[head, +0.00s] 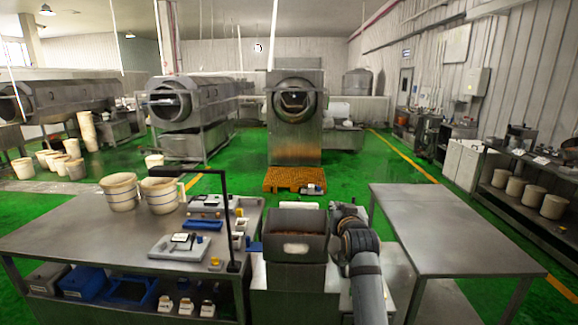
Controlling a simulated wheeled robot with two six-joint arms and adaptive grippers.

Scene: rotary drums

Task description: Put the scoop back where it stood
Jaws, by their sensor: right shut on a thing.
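My right arm reaches forward from the lower right. My right gripper (345,211) is at its far end, just right of a dark open-topped box. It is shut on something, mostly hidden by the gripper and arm. I take this to be the scoop, but its shape cannot be made out. My left gripper is not in view.
The dark box (291,248) stands in front of me. The left steel table (90,240) carries two white buckets (121,192) (160,195), a scale (180,246), blue trays and a black post (233,225). The right steel table (450,225) is bare. An orange pallet (295,178) lies beyond.

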